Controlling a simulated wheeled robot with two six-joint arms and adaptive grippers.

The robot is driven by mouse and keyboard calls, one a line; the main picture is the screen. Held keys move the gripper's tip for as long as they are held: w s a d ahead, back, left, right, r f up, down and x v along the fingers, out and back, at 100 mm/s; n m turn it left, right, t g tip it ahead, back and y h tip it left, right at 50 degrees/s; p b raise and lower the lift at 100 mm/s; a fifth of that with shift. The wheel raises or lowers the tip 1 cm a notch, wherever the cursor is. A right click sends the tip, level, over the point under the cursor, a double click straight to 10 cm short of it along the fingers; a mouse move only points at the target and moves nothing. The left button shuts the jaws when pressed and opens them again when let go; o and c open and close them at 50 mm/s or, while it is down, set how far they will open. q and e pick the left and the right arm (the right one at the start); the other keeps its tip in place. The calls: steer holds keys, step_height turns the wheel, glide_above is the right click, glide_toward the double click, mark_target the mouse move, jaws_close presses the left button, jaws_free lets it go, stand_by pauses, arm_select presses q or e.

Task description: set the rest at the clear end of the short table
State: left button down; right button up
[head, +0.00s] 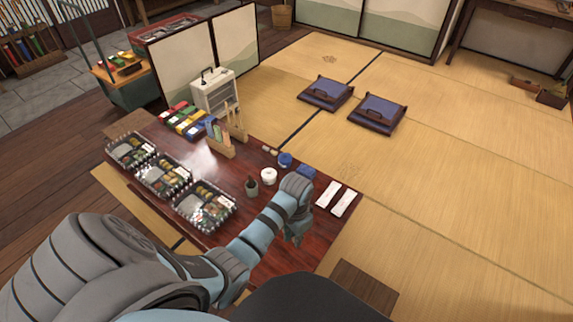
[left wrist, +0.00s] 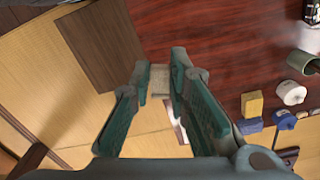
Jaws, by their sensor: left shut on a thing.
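The rest (left wrist: 159,78) is a small pale beige block pinched between the fingertips of my left gripper (left wrist: 158,77) in the left wrist view; the fingers hide its sides. In the head view my left gripper (head: 296,238) hangs over the near right end of the short dark red table (head: 285,247), where the tabletop around it is bare. The rest cannot be made out there. In the wrist view the fingertips line up with the table's edge; I cannot tell their height above it. My right gripper is not in view.
On the table are two white packets (head: 343,203), a white pot (head: 268,175), a green cup (head: 252,188), blue items (head: 285,160), several clear-lidded lunch boxes (head: 204,208) and a wooden stand (head: 220,146). A brown floor panel (head: 362,288) lies beyond the near right end.

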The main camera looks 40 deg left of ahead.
arm_select(q)
step_height(320, 180, down, 3)
steer(key=s+a+n+b, duration=0.2)
steer(key=a+n, duration=0.1)
steer(key=b, duration=0.5)
glide_toward(283, 271)
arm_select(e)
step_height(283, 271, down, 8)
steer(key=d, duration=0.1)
arm_select(q)
step_height(283, 271, down, 2)
steer(key=b, duration=0.4)
steer(key=shift+f, duration=0.15)
step_height(283, 271, down, 4)
steer(key=b, duration=0.3)
steer(key=shift+f, duration=0.25)
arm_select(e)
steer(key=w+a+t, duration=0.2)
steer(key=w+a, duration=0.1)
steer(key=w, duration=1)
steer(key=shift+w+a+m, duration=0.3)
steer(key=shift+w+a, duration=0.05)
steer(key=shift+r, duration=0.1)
arm_select(q)
steer(key=c, duration=1.5)
jaws_free()
steer(key=shift+c, duration=0.2)
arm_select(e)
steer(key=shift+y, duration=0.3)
